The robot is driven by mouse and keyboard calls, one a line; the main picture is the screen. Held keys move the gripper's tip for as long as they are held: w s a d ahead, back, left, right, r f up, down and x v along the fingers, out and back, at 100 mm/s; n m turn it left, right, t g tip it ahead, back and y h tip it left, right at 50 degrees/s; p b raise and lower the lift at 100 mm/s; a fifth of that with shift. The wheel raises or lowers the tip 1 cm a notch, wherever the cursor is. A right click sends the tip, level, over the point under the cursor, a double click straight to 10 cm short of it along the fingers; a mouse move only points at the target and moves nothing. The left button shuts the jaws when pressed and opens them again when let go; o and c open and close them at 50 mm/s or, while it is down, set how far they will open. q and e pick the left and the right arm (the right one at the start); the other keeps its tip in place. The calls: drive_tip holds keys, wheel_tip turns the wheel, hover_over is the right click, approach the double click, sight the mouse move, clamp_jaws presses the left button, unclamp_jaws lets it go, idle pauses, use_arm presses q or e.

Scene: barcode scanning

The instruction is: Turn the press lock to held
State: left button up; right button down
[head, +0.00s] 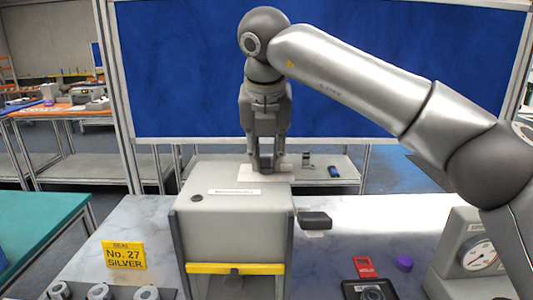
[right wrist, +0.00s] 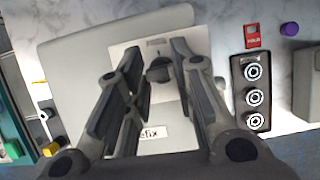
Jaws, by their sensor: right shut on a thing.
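The press is a grey box (head: 235,210) on the marble-look table, with a yellow bar (head: 235,268) across its front. On its top lies a white plate (right wrist: 128,58) with a dark knob (right wrist: 158,70), the press lock. My right gripper (head: 265,168) points straight down over the plate at the back of the press top. I cannot read the plate's markings. My left gripper is in neither view.
A dark block (head: 315,219) sticks out right of the press. A red tag (head: 363,265), a purple cap (head: 404,263), a black holder (right wrist: 254,92) with several ringed pieces and a gauge box (head: 470,250) are farther right. A yellow sign (head: 124,255) stands left.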

drive_tip(key=shift+r, duration=0.1)
drive_tip(key=c, duration=1.2)
unclamp_jaws()
drive_tip(key=shift+c, duration=0.2)
drive_tip(key=v, duration=1.2)
